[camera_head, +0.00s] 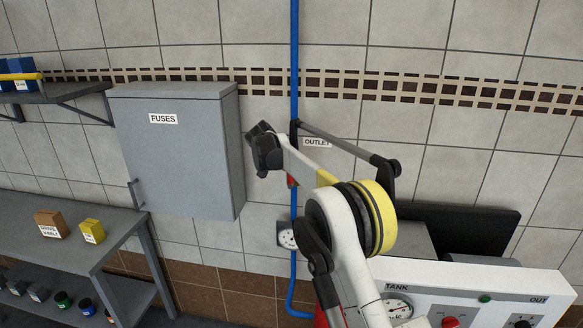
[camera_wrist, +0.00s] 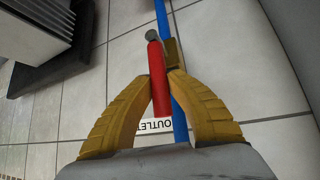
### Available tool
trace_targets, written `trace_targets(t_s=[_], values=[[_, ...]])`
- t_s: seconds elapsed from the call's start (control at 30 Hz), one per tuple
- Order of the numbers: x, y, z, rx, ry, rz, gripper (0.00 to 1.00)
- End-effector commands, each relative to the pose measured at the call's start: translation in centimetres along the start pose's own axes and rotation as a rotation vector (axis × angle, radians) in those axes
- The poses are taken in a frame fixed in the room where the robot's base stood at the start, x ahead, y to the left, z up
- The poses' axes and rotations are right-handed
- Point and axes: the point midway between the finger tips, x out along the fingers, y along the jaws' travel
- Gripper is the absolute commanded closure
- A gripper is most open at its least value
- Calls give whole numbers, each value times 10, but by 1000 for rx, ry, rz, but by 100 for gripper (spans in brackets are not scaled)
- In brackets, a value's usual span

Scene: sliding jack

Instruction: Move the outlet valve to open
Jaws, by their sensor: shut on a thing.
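The outlet valve has a red lever (camera_wrist: 157,80) and a small brass-coloured body (camera_wrist: 171,53) on the blue pipe (camera_wrist: 180,125). In the wrist view the lever lies beside the pipe and nearly parallel to it, its free end toward the OUTLET label (camera_wrist: 156,125). My gripper (camera_wrist: 160,80) has its yellow fingers closed on the lever from both sides. In the head view only a bit of the red lever (camera_head: 291,181) shows by the pipe (camera_head: 294,60); my arm hides the rest and the fingers cannot be made out.
A grey FUSES cabinet (camera_head: 175,160) hangs left of the pipe. A gauge (camera_head: 287,238) sits low by the pipe. A white TANK panel (camera_head: 465,290) with knobs stands at lower right. A workbench (camera_head: 55,265) with small boxes is at left.

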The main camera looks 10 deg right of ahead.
Motion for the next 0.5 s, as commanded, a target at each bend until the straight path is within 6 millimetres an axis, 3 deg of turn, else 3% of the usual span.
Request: trace_targets(t_s=[0.3,0.33,0.37,0.4,0.5], values=[[1,0,3,0,-5,1,100],[1,0,3,1,-5,0,72],[1,-1,3,1,-5,0,63],[1,0,2,1,-4,0,58],[1,0,2,0,-3,0,58]])
